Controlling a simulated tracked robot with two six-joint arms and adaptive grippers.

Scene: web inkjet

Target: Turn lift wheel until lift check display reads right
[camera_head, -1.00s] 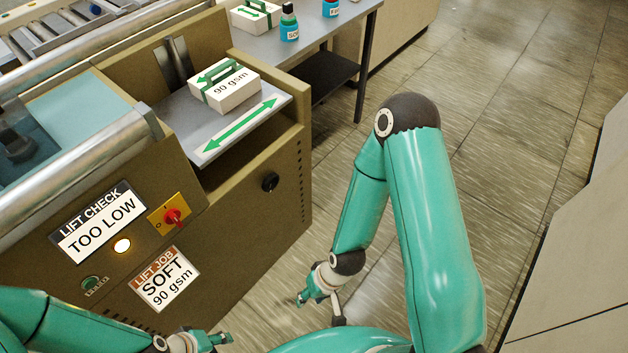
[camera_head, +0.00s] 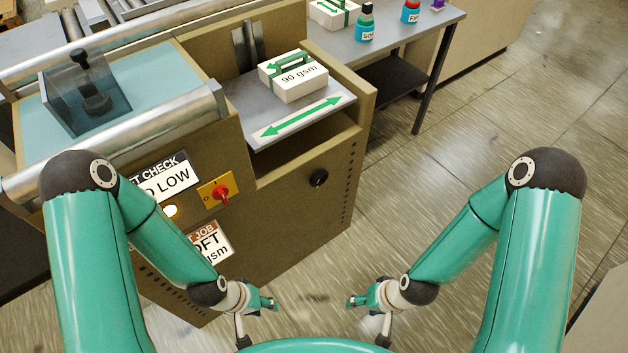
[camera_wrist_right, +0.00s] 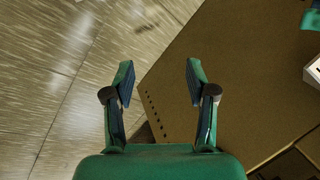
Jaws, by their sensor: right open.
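The lift check display (camera_head: 170,185) is a white sign on the brown machine. My left arm hides part of it, and "LOW" shows. A small black knob (camera_head: 319,178), which looks like the lift wheel, sits on the machine's front below the paper shelf. My left gripper (camera_head: 272,302) is low in front of the machine, below the knob and apart from it; its jaw state is unclear. My right gripper (camera_head: 353,302) is to the right of it, over the floor. In the right wrist view it is open and empty (camera_wrist_right: 158,78), with the machine's brown panel beyond.
A red switch (camera_head: 221,192) on a yellow plate and a lit lamp (camera_head: 170,211) are near the display. The lift job sign (camera_head: 212,243) is partly hidden. A 90 gsm pack (camera_head: 293,77) lies on the shelf (camera_head: 270,105). A side table with bottles stands behind.

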